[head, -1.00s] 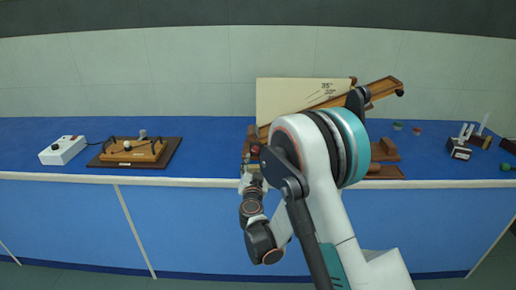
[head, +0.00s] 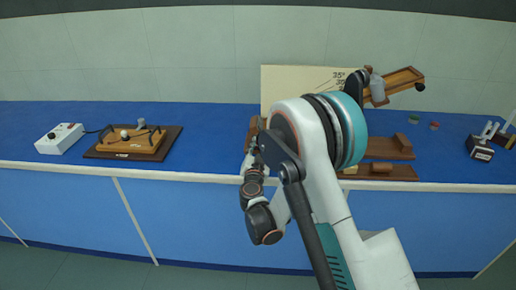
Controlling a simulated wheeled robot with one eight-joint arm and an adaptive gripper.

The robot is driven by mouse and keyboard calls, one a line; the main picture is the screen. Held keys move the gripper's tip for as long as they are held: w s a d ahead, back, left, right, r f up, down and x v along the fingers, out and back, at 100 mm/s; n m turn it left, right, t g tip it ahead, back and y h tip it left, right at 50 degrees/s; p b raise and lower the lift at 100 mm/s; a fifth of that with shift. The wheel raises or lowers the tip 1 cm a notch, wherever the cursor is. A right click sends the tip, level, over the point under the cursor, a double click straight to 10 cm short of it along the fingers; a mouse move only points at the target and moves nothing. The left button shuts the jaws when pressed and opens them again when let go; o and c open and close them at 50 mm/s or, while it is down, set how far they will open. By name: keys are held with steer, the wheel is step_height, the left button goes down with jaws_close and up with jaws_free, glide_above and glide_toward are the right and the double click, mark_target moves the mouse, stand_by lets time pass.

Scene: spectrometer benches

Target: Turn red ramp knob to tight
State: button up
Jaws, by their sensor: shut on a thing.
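The ramp (head: 398,88) is a brown wooden plank sloping up to the right in front of a cream angle board (head: 290,87). My arm covers its middle and lower part. My gripper (head: 252,152) is at the ramp's lower left end, above the bench's front edge, and is small and partly hidden. It is shut at the place of the red ramp knob. The knob itself is hidden now, so its turn cannot be read.
A white switch box (head: 59,138) and a wooden apparatus on a dark base (head: 165,146) stand at left. Brown wooden blocks (head: 388,146) lie right of my arm. A black-based device (head: 479,148) stands at far right. The blue bench top (head: 215,128) is clear between the left apparatus and my gripper.

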steer(key=shift+c, duration=0.7)
steer(key=m+b, duration=0.2)
steer(key=m, duration=0.3)
steer(key=shift+f+m, duration=0.1)
steer(key=shift+m, duration=0.2)
steer(key=m, duration=0.6)
steer(key=shift+d+m+b, duration=0.1)
steer(key=shift+m+b, duration=0.2)
steer(key=o, duration=1)
steer(key=shift+o, duration=0.2)
